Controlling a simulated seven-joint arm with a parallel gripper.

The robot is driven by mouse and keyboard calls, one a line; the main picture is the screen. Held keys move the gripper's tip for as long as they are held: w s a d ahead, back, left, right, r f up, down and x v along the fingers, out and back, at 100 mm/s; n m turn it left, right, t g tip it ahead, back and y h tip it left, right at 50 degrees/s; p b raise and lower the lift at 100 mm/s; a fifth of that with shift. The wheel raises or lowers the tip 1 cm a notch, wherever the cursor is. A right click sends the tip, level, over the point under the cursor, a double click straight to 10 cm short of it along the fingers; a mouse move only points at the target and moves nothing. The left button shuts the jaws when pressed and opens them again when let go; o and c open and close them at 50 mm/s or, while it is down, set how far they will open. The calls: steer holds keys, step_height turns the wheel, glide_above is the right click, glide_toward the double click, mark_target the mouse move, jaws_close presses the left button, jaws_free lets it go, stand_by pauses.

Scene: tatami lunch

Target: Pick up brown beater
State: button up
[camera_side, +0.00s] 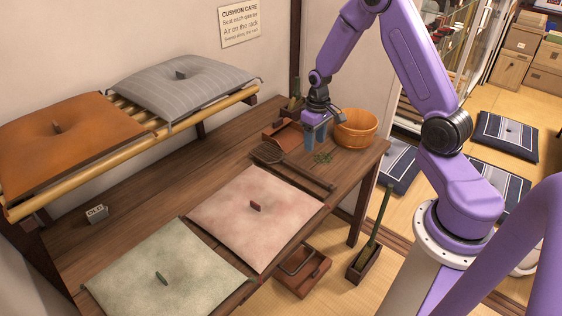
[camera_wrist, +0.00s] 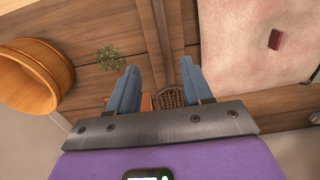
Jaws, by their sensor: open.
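The brown beater (camera_side: 306,177) lies on the dark wooden table, its woven head (camera_side: 268,153) toward the back and its straight handle pointing toward the front right. In the wrist view its woven head (camera_wrist: 171,97) shows low between the fingers, partly hidden by my gripper, and its handle (camera_wrist: 160,28) runs up the picture. My gripper (camera_side: 315,137) has blue fingers pointing down, above the table beyond the beater and near the tub. The fingers (camera_wrist: 158,85) are apart and empty in the wrist view.
A wooden tub (camera_side: 357,128) stands right of my gripper, with a green sprig (camera_side: 323,158) in front. A brown tray (camera_side: 283,133) sits just behind. A pink cushion (camera_side: 235,220) and a green cushion (camera_side: 165,270) lie nearer; a bamboo rack (camera_side: 160,133) holds two more.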

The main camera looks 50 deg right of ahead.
glide_above(311, 175)
steer(key=f, duration=0.7)
steer(key=shift+d+f, duration=0.3)
steer(key=shift+f, duration=0.1)
steer(key=shift+a+f, duration=0.15)
steer(key=shift+f, duration=1.2)
steer(key=shift+a+f, duration=0.15)
steer(key=shift+f, duration=1.15)
jaws_close()
